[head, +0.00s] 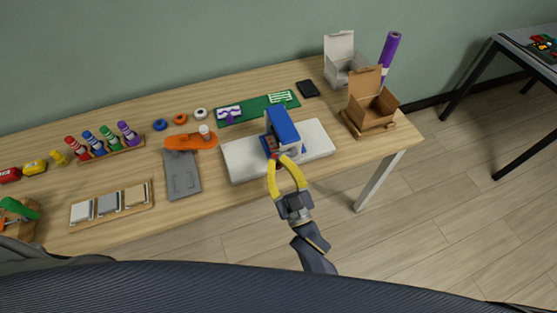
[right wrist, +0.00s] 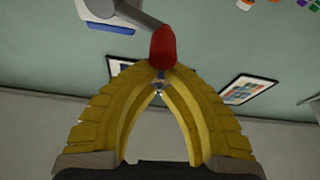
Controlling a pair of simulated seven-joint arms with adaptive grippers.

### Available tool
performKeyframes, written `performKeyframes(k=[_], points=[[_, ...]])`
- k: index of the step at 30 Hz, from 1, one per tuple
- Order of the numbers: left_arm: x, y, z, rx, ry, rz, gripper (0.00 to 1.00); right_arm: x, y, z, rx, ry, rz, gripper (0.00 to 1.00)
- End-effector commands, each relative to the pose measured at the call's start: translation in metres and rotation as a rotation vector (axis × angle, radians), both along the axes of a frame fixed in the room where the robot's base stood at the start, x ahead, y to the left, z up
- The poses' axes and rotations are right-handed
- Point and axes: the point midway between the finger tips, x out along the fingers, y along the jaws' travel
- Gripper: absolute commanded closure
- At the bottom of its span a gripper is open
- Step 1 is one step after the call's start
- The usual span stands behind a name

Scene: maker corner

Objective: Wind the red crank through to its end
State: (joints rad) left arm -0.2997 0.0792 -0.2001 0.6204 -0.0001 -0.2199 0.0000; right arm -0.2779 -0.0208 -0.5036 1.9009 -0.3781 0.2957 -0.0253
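A blue-and-grey device (head: 285,126) stands on the white board (head: 243,162) near the table's front edge. The red crank handle shows clearly in the right wrist view (right wrist: 163,46), on a grey crank arm (right wrist: 140,14) that runs to the upper left. My right gripper (head: 281,160) reaches the device's front from below. Its yellow fingers bow apart in the middle and come together at the tips on the red handle, also in the right wrist view (right wrist: 159,76). The fingertips' contact is partly hidden behind the handle. My left gripper is not in view.
An orange tool (head: 190,141) and grey tray (head: 182,175) lie left of the board. A green mat (head: 255,106) lies behind it. An open cardboard box (head: 371,109) and white box (head: 342,66) stand at the right. Coloured bottles (head: 104,138) stand in a rack at the left.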

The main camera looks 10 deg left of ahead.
Motion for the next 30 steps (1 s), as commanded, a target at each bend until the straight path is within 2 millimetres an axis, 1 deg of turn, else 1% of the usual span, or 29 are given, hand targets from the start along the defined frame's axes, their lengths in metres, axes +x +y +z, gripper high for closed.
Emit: performKeyframes(k=[11,17,23,30], points=[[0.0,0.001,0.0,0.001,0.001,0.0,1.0,-0.002,0.004,-0.006,-0.074,-0.035,0.001,1.0],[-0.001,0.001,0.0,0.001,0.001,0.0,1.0,-0.004,0.007,-0.013,-0.155,-0.078,0.002,1.0],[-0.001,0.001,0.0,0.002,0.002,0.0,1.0,-0.006,0.011,-0.025,-0.296,-0.149,0.002,1.0],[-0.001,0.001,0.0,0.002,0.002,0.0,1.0,-0.008,0.015,-0.044,-0.499,-0.253,0.001,1.0]])
